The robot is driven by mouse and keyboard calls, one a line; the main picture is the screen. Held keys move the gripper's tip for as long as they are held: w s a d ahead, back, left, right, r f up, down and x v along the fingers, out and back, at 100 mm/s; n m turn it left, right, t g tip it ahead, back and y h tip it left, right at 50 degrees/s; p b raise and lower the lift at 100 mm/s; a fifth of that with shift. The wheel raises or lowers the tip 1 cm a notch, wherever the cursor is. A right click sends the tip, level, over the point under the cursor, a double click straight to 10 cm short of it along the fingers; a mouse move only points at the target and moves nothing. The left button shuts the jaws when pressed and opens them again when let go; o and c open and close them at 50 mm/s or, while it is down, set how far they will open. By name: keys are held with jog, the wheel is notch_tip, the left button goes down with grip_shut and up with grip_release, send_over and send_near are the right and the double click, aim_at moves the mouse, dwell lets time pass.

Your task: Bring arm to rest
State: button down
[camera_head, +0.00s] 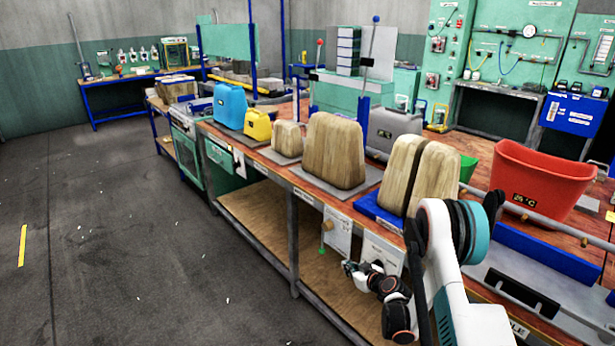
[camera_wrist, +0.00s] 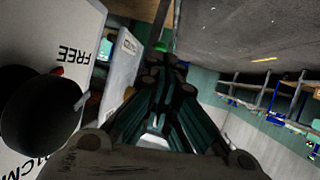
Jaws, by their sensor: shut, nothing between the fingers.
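My gripper (camera_head: 350,267) is in front of the long workbench, below its top edge, next to the white hanging panels. In the wrist view my gripper (camera_wrist: 168,68) points away from the camera, its dark fingers close together and empty. My white arm comes from the lower right and folds down over the bench front. A white panel marked FREE (camera_wrist: 75,45) is close on the left of the wrist view. I cannot tell if the arm touches the panels or the bench edge.
On the bench stand wooden blocks (camera_head: 335,152), a blue container (camera_head: 230,106), a yellow container (camera_head: 257,125) and a red bin (camera_head: 540,182). A green knob (camera_head: 322,250) hangs near my gripper. A lower wooden shelf (camera_head: 265,215) lies under the bench. The dark floor (camera_head: 120,230) at left is open.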

notch_tip(320, 180, up, 18)
jog(key=s+a+m+g, duration=0.1)
jog(key=s+a+g, duration=0.1)
jog(key=s, duration=0.1)
jog(key=s+a+r+m+g+h, duration=0.1)
jog(key=s+r+h, duration=0.1)
jog(key=s+r, duration=0.95)
jog(key=s+r+m+g+h, duration=0.1)
jog(key=s+r, duration=0.3)
jog(key=s, duration=0.2)
jog(key=s+r+m, duration=0.1)
jog(key=s+r, duration=0.3)
jog(key=s, duration=0.3)
jog(key=s+d+f+m+g+h, duration=0.1)
jog(key=s+h, duration=0.1)
jog(key=s, duration=1.5)
jog(key=shift+d+m, duration=0.3)
jog(key=shift+m, duration=0.1)
jog(key=shift+f, duration=0.1)
